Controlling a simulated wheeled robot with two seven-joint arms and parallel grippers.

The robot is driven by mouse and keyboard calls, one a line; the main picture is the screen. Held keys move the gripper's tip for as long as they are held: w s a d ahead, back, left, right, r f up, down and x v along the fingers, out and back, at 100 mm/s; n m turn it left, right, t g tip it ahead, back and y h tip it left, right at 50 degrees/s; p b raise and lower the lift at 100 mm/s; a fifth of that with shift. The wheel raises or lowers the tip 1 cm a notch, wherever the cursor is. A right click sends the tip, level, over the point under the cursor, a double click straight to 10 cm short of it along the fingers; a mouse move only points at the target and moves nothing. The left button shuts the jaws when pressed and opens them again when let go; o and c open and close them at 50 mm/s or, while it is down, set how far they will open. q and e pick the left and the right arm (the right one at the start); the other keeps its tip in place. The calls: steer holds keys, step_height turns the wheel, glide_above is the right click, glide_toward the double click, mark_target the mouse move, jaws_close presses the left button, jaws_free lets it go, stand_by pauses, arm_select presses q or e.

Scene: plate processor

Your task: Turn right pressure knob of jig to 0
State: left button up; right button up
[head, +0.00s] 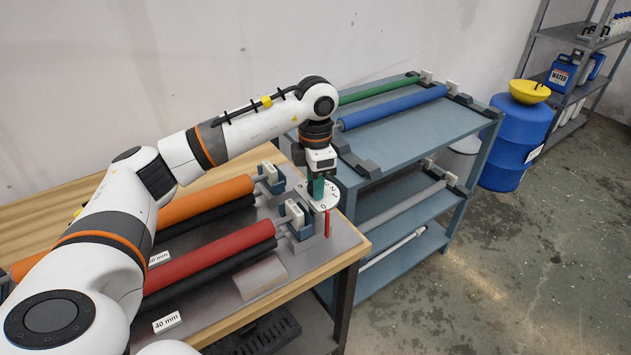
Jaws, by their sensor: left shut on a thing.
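The jig (345,238) is a grey plate on the wooden table. The pressure knob's white dial (325,202) with dark numerals, a 0 among them, sits at the jig's right end. A red marker (327,222) stands below the dial's front edge. My left gripper (318,188) points down over the dial and is shut on the teal knob handle (317,186). The fingers and wrist hide part of the knob and the dial's back. I cannot read the knob's exact setting. My right gripper is not in view.
An orange roller (205,202) and a red roller (210,258) lie on the jig, with black rollers alongside. A blue-grey rack (400,120) with green and blue rollers stands close on the right. A blue barrel (518,145) stands beyond. Open floor lies at the right.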

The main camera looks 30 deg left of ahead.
arm_select(q)
steer(key=shift+r, duration=0.1)
stand_by(0.4)
steer(key=o, duration=1)
step_height(320, 180, up, 12)
steer(key=shift+f, duration=0.1)
